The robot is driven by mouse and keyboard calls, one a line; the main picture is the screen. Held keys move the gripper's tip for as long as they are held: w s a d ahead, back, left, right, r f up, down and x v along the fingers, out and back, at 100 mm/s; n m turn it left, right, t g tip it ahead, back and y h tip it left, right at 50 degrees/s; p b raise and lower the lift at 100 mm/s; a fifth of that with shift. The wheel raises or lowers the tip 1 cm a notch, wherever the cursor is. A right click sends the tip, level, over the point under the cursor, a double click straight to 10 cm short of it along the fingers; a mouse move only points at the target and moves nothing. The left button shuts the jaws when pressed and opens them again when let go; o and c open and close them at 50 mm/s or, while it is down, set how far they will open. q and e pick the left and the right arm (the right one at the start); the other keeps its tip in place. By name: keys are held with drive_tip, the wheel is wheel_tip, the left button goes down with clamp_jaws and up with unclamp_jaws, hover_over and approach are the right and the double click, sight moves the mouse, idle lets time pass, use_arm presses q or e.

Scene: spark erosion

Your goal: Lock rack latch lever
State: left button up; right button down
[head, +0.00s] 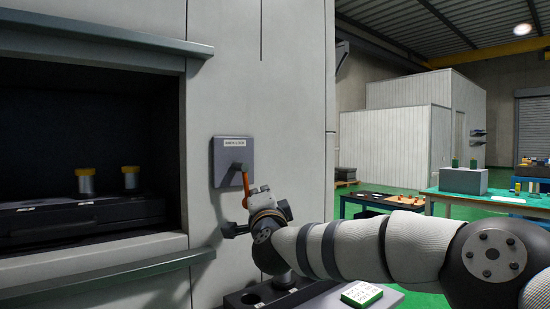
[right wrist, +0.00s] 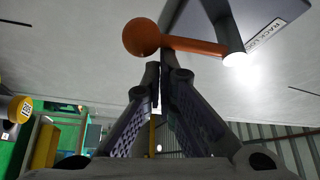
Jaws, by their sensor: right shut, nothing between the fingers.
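The rack latch lever (head: 246,182) is orange and hangs nearly straight down from its dark pivot on a grey wall plate (head: 220,160) labelled "RACK LOCK". My right gripper (head: 250,203) is at the lever's lower end and partly covers it in the head view. In the right wrist view, the lever's orange ball end (right wrist: 141,37) and bar (right wrist: 195,46) lie just beyond the fingertips. My right gripper (right wrist: 164,75) is shut, with nothing between its fingers. Whether the fingertips touch the lever cannot be told. My left gripper is not in view.
At left, a recess in the machine holds a dark rack (head: 80,222) with yellow-topped holders (head: 86,182). Grey ledges (head: 110,275) edge the recess. Below my arm are a dark tray (head: 250,298) and a green-and-white box (head: 361,294). Worktables (head: 455,198) stand at right.

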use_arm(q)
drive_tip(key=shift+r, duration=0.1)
use_arm(e)
drive_tip(key=shift+s+a+f, duration=0.15)
drive_tip(key=shift+s+a, duration=0.05)
drive_tip(key=shift+a, duration=0.1)
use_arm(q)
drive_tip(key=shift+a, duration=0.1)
use_arm(e)
drive_tip(key=shift+s+f, duration=0.1)
idle(0.3)
